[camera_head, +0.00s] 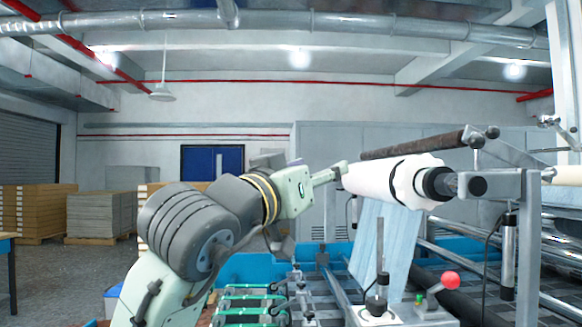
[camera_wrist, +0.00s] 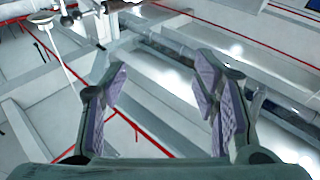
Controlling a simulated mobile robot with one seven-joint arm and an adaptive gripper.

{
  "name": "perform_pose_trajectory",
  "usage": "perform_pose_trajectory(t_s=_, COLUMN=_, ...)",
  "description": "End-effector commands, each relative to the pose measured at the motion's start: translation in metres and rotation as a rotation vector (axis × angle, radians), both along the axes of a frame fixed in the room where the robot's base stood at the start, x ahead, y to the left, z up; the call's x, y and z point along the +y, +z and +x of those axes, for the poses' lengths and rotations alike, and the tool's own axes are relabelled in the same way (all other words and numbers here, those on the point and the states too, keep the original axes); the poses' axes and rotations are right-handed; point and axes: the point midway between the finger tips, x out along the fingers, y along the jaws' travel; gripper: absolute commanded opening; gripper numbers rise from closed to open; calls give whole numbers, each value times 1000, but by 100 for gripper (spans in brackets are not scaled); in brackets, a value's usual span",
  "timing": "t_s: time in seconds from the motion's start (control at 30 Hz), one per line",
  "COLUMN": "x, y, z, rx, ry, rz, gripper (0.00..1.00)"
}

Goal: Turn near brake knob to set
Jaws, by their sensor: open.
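My gripper (camera_head: 338,173) is raised at the left end of the white roll (camera_head: 385,180) in the head view; I cannot tell whether it touches the roll. In the wrist view my gripper (camera_wrist: 160,85) is open, its two purple-padded fingers wide apart with nothing between them. The fingers point at ceiling and pipes. No brake knob is clearly marked. A dark round end piece (camera_head: 478,187) sits on the roll's shaft at the right, apart from my gripper. A red ball-topped lever (camera_head: 450,280) stands lower on the machine.
A pale blue web (camera_head: 383,240) hangs below the roll. A dark roller (camera_head: 413,145) lies above it. A grey upright (camera_head: 528,250) stands at the right. Green-edged bars (camera_head: 245,300) are low in front. Stacked boards (camera_head: 100,213) stand at the far left.

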Motion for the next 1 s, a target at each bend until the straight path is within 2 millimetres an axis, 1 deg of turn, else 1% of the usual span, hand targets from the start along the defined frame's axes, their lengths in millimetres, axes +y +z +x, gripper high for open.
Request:
perform_pose_trajectory(t_s=0.03, x=8, y=1, z=-1, rx=-25, ry=12, rz=-17, gripper=55)
perform_pose_trajectory(t_s=0.1, x=18, y=5, z=-2, rx=-60, ry=27, rz=-35, gripper=55)
perform_pose_trajectory(t_s=0.2, x=29, y=9, z=-4, rx=-95, ry=46, rz=-55, gripper=55)
perform_pose_trajectory(t_s=0.3, x=35, y=12, z=-6, rx=-119, ry=60, rz=-66, gripper=55)
perform_pose_trajectory(t_s=0.47, x=39, y=13, z=-7, rx=-131, ry=66, rz=-72, gripper=55)
perform_pose_trajectory(t_s=0.93, x=38, y=13, z=-6, rx=-130, ry=66, rz=-72, gripper=55)
perform_pose_trajectory(t_s=0.97, x=45, y=13, z=-7, rx=-145, ry=76, rz=-83, gripper=55)
perform_pose_trajectory(t_s=1.0, x=58, y=15, z=-10, rx=-183, ry=100, rz=-104, gripper=55)
